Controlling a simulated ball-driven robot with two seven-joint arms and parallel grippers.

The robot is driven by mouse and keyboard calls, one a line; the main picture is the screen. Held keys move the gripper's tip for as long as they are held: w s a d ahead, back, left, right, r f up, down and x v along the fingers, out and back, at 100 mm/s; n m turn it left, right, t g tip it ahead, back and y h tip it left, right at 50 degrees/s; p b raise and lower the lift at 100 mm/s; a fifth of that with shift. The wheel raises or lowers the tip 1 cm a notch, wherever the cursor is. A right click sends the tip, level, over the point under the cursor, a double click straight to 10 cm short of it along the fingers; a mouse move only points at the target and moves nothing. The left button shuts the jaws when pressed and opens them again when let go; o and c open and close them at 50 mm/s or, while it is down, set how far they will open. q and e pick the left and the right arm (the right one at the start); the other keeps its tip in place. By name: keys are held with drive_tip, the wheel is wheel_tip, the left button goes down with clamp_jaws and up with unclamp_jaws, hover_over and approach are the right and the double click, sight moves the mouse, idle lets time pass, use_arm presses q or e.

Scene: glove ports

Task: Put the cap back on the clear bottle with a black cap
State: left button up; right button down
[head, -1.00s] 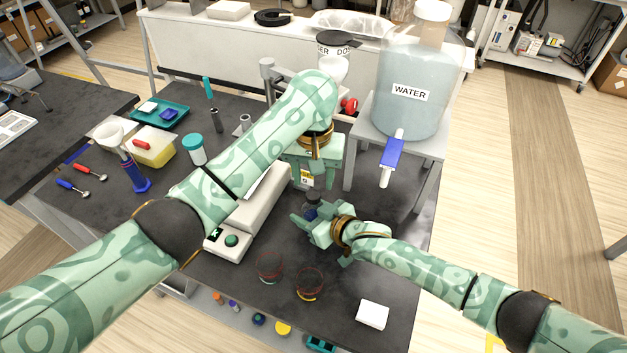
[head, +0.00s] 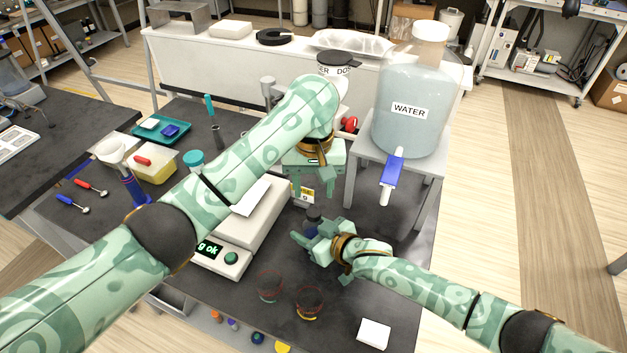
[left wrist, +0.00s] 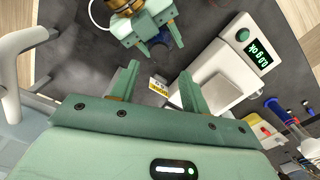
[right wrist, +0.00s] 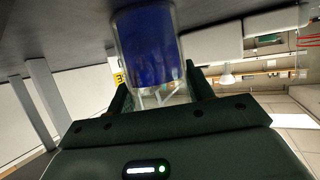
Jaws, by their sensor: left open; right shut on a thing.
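My right gripper (head: 312,238) is shut around the clear bottle (right wrist: 150,45) and holds it near the front of the balance. Blue contents fill much of the bottle. In the left wrist view the bottle is a dark blue patch (left wrist: 160,41) between the right jaws. My left gripper (head: 310,187) is open and empty, above and behind the bottle; its jaws also show in the left wrist view (left wrist: 160,88).
A balance (head: 232,235) stands left of the bottle, with a yellow-and-white label (head: 305,194) behind it. Two small glass beakers (head: 289,294) stand in front. The water carboy (head: 415,90) on its stand is at the right.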

sight(314, 212)
use_arm(q)
wheel_tip(314, 212, down, 7)
drive_tip(key=shift+r, duration=0.1)
drive_tip(key=shift+c, duration=0.4)
clamp_jaws()
